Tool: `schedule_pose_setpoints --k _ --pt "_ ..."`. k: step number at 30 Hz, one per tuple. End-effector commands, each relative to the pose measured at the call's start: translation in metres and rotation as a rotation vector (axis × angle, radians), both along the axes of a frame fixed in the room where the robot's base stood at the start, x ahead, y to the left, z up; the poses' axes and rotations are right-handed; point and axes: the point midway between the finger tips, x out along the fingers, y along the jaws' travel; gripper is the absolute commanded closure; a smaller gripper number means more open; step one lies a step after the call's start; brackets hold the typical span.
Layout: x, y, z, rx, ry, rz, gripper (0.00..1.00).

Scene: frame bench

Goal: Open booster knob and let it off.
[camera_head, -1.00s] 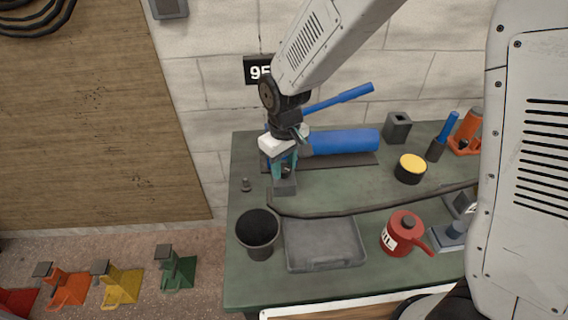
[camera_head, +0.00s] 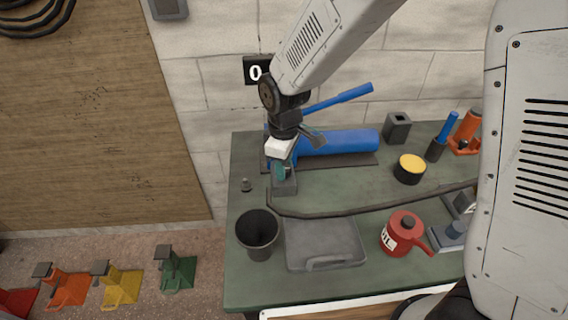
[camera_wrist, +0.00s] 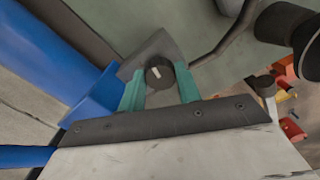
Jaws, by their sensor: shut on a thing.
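The blue booster (camera_head: 345,141), a long cylinder with a raised blue handle (camera_head: 340,98), lies at the back of the bench. Its dark round knob (camera_wrist: 158,72) with a white mark shows between my teal fingers in the wrist view. My gripper (camera_head: 281,170) is at the booster's left end, pointing down, and is shut on the knob. In the head view the gripper hides the knob. A black sign (camera_head: 257,71) on the wall behind shows 0; my arm may cover part of it.
A black cup (camera_head: 258,232), a grey tray (camera_head: 325,243) and a red oil can (camera_head: 404,232) stand along the bench front. A yellow-topped tin (camera_head: 410,166) stands to the right.

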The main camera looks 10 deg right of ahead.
Motion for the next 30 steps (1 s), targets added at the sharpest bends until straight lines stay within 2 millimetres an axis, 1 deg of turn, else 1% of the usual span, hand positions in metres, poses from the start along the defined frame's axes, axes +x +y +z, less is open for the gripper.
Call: schedule_pose_setpoints --k 8,9,11,18,21,23,25,30 --pt "0.001 0.001 0.001 0.002 -0.003 0.000 0.89" --pt "0.001 0.001 0.001 0.002 -0.003 0.000 0.61" --pt "0.001 0.001 0.001 0.002 -0.003 0.000 0.45" --pt "0.000 0.000 0.000 0.000 -0.001 0.000 0.45" --pt "0.001 0.000 0.004 0.001 -0.003 0.000 0.45" --pt "0.001 0.001 0.010 0.002 -0.003 0.000 0.45" --pt "0.001 0.001 0.021 0.003 -0.006 0.000 0.45" --pt "0.001 0.001 0.051 0.003 -0.006 0.000 0.45"
